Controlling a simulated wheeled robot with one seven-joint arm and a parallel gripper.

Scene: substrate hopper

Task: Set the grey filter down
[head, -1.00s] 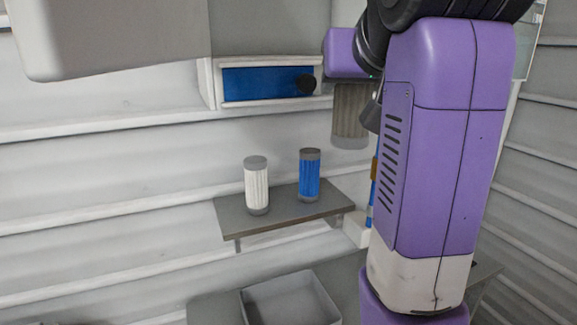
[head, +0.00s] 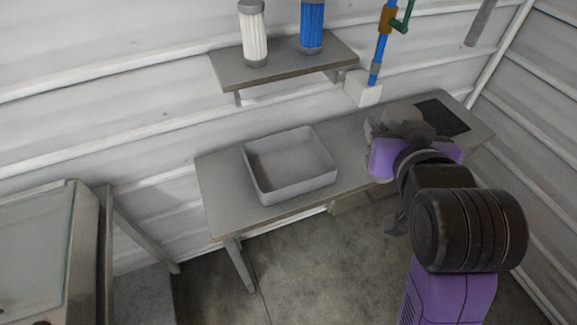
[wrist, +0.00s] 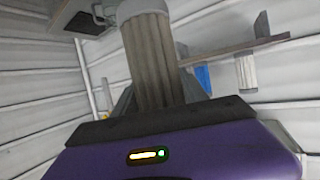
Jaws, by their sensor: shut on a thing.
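The grey filter (wrist: 152,62), a pleated grey-brown cylinder with a paler end cap, is held in my gripper (wrist: 155,95). It fills the middle of the wrist view, and my gripper is shut on it. In the head view my gripper (head: 402,130) is at the right part of the grey table (head: 225,205), beside the dark mat (head: 443,117). There the filter is mostly hidden among the grey gripper parts. I cannot tell whether it touches the table.
An open grey bin (head: 262,187) stands on the table, left of my gripper. A wall shelf (head: 285,67) above carries a white filter (head: 254,38) and a blue filter (head: 312,25).

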